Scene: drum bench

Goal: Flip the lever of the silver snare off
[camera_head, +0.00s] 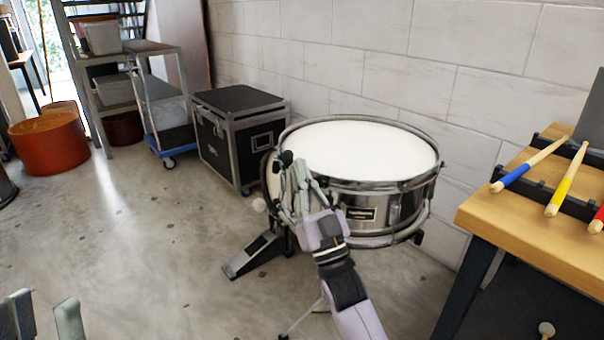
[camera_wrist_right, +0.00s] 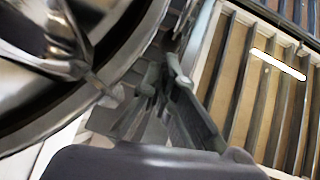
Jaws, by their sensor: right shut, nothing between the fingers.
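The silver snare (camera_head: 362,208) stands by the wall with its white head (camera_head: 360,148) up and chrome hoops; its shell also fills the left of the right wrist view (camera_wrist_right: 60,100). My right gripper (camera_head: 293,168) is shut and empty at the drum's near left side, close to the rim. A small black piece (camera_head: 287,157) shows at its fingertips; I cannot tell whether it is the lever. The gripper covers that part of the shell. My left gripper (camera_head: 44,303) is open and empty at the bottom left, far from the drum.
A wooden bench (camera_head: 540,235) with coloured drumsticks (camera_head: 530,165) on a black rack stands at right. A pedal (camera_head: 253,254) is on the floor left of the snare. A black case (camera_head: 240,125), a cart (camera_head: 160,100) and an orange drum (camera_head: 48,143) stand behind.

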